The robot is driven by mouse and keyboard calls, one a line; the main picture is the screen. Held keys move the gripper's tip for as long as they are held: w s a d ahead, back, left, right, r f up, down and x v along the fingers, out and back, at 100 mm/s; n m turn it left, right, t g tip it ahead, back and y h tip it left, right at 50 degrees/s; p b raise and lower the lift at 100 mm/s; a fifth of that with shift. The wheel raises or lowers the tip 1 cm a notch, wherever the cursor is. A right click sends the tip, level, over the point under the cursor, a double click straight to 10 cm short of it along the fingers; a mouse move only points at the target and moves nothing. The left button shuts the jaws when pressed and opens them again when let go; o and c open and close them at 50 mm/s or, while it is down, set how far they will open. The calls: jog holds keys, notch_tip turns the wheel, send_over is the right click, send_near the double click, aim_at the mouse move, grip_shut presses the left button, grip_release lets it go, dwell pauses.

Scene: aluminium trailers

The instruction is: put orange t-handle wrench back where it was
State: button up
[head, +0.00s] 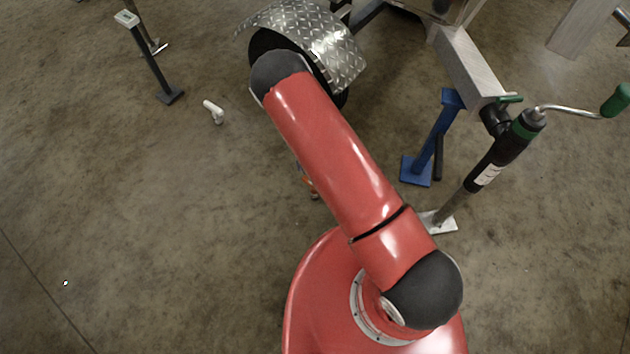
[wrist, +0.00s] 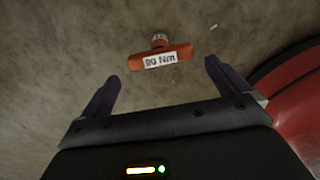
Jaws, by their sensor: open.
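The orange t-handle wrench (wrist: 160,58) shows in the wrist view with a white label reading "90 Nm" on its crossbar. It appears on or just above the concrete floor, beyond my fingertips; I cannot tell its exact height. My gripper (wrist: 160,84) is open and empty, with its two dark fingers apart and the wrench ahead of the gap between them. In the head view a small orange part of the wrench (head: 311,187) shows beside my red arm. My arm hides most of that area and the gripper there.
A trailer wheel under a diamond-plate fender (head: 325,40) stands at the top. A blue stand (head: 432,140) and a jack with a green-handled crank (head: 500,150) stand to the right. A white pipe piece (head: 214,112) lies on the floor. The floor at left is mostly clear.

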jog(key=shift+r, duration=1.95)
jog(key=w+d+r+m+t, duration=0.1)
jog(key=w+r+m+t, duration=0.3)
jog(key=r, duration=0.6)
jog(key=w+d+r+m+t, duration=0.1)
jog(key=w+d+r+m, duration=0.15)
jog(key=w+r, duration=0.5)
jog(key=s+d+r+m+t+h, duration=0.1)
jog(key=d+r+m, duration=0.25)
jog(key=r, duration=0.55)
jog(key=s+d+r+m+t+h, duration=0.1)
jog(key=s+d+r+m, duration=0.15)
jog(key=r+m, duration=0.4)
jog(key=s+d+r+m, duration=0.3)
jog(key=s+d+r, duration=0.1)
jog(key=s+r, duration=0.25)
jog(key=s+d+r+m, duration=0.3)
jog(key=s+r+m, duration=0.1)
jog(key=s+r, duration=0.25)
jog(key=s+a+r+m+y, duration=0.1)
jog(key=s+r+m, duration=0.1)
jog(key=s, duration=0.5)
jog(key=s+a+r+m+g+y, duration=0.1)
jog(key=s+r+m, duration=0.1)
jog(key=s, duration=0.6)
jog(key=shift+s+a+m, duration=0.2)
jog(key=shift+a+m, duration=0.2)
jog(key=shift+m, duration=0.05)
